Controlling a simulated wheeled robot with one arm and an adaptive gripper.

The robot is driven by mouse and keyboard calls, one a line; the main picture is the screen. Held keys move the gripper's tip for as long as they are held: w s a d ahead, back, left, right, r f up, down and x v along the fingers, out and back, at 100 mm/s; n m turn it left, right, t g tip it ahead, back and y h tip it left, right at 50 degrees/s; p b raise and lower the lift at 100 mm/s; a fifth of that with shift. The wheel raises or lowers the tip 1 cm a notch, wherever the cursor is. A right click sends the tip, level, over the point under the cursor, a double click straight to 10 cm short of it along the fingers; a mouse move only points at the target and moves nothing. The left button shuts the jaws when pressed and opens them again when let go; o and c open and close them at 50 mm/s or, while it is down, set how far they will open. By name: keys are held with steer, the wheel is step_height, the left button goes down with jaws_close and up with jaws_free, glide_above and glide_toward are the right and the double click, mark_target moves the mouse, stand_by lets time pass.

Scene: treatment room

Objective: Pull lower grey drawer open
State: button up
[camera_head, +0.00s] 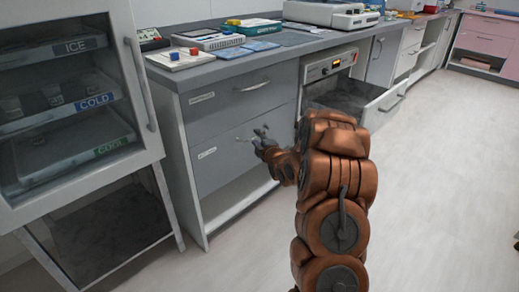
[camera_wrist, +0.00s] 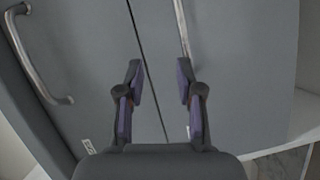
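The lower grey drawer (camera_head: 220,165) is shut in the cabinet under the counter. In the wrist view its front (camera_wrist: 235,60) fills the right side of the seam. Its metal bar handle (camera_wrist: 183,25) runs down from the top edge towards my gripper's right finger. My gripper (camera_wrist: 158,85) is open, with nothing seen between its fingers. The right fingertip overlaps the handle's near end; I cannot tell whether they touch. In the head view my gripper (camera_head: 262,138) is in front of the lower drawer near its handle, which it partly hides.
The upper grey drawer (camera_head: 225,105) is shut, with its own handle (camera_wrist: 40,75). A white-fronted drawer (camera_head: 386,106) stands open to the right, beyond my arm. A glass-fronted cabinet (camera_head: 75,95) stands at left.

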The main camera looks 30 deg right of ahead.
steer(key=d+f+n+t+b, duration=0.1)
steer(key=d+f+t+b, duration=0.15)
steer(key=d+f, duration=0.2)
steer(key=shift+h, duration=0.4)
steer(key=shift+a+b+x, duration=0.2)
steer(key=shift+b+x, duration=0.4)
steer(key=shift+x, duration=1.15)
steer(key=shift+a+b+x, duration=0.15)
steer(key=shift+b+x, duration=0.45)
steer(key=shift+x, duration=1.15)
steer(key=shift+w+f, duration=0.1)
steer(key=shift+f, duration=0.1)
jaws_close()
